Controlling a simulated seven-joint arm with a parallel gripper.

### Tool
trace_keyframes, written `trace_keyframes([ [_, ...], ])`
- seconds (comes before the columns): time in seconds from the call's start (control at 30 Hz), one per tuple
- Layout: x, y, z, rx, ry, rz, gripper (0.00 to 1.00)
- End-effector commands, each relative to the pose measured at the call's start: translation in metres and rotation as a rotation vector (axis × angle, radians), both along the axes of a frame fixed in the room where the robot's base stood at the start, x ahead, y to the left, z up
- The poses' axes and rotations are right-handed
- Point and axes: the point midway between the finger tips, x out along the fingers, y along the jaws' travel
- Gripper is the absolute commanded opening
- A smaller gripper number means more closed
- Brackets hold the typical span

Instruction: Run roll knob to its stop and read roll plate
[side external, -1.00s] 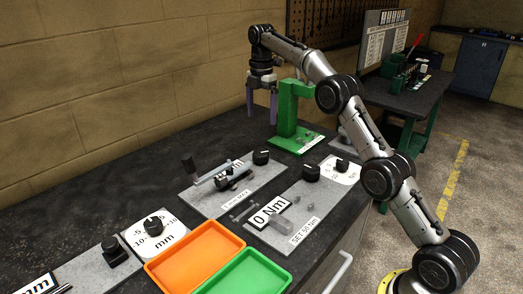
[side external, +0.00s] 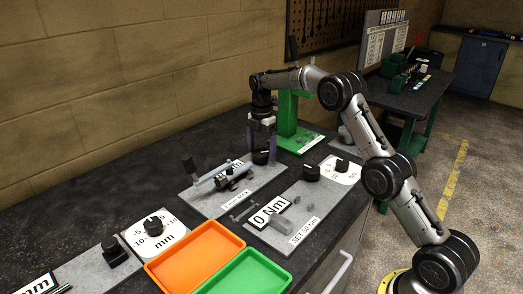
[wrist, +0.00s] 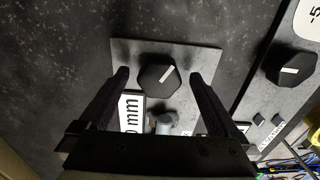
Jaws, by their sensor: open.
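A black knob (side external: 260,157) with a white pointer line stands at the far end of a grey plate (side external: 211,206) that also carries a roller-like assembly (side external: 234,178). The small front label is hard to read. A white "0 mm" readout (wrist: 131,112) shows beside the knob in the wrist view, partly covered by my gripper; in the side view the roller assembly hides part of it. My gripper (side external: 261,148) points down over this knob with its fingers apart. In the wrist view the knob (wrist: 158,74) lies between the open fingers (wrist: 159,75), with gaps on both sides.
A plate with a "0 Nm" readout (side external: 269,212) and its own knob (side external: 311,173) is to the right. Orange (side external: 190,285) and green (side external: 275,266) trays stand in front. A green stand (side external: 287,115) rises just behind my gripper. Another knob (side external: 153,224) sits at left.

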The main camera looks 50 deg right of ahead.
Motion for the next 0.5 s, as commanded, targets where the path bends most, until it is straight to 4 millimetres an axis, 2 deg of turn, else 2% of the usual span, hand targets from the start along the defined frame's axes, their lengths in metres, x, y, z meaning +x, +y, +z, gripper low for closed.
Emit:
trace_keyframes([
  [0.33,0.0001,0.0000,-0.0039,0.000,0.000,0.000,0.98],
  [0.5,0.0001,0.0000,-0.0037,0.000,0.000,0.000,0.67],
])
